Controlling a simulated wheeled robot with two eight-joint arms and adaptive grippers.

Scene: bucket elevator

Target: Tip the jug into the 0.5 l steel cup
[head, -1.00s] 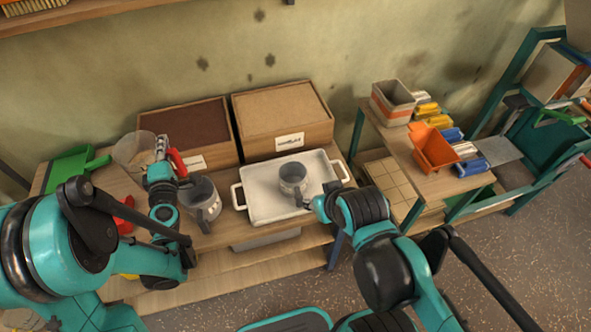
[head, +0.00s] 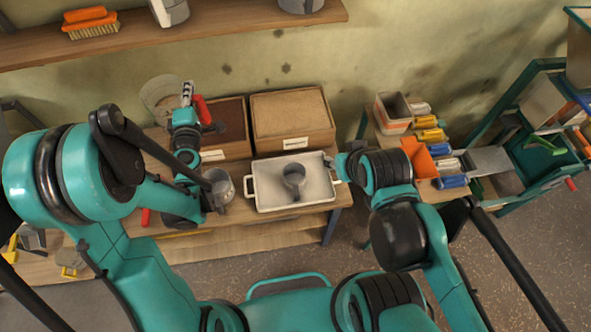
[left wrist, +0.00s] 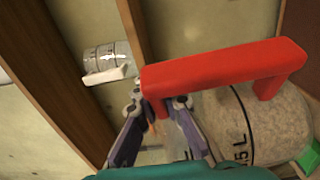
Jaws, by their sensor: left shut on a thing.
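A clear jug (head: 160,95) with a red handle (head: 203,110) is held up at the left, above the bench's back. My left gripper (head: 187,94) is at the handle. In the left wrist view the fingers (left wrist: 160,108) are shut on the red handle (left wrist: 225,70), and the jug body (left wrist: 262,125) shows grainy tan contents and part of a litre mark.
Two filled wooden boxes (head: 326,140) stand behind the tray. A shelf (head: 230,27) with a brush (head: 91,22) and containers runs above. At the right, a side table holds an orange bin (head: 417,158) and several coloured packs. My left arm hides part of the bench.

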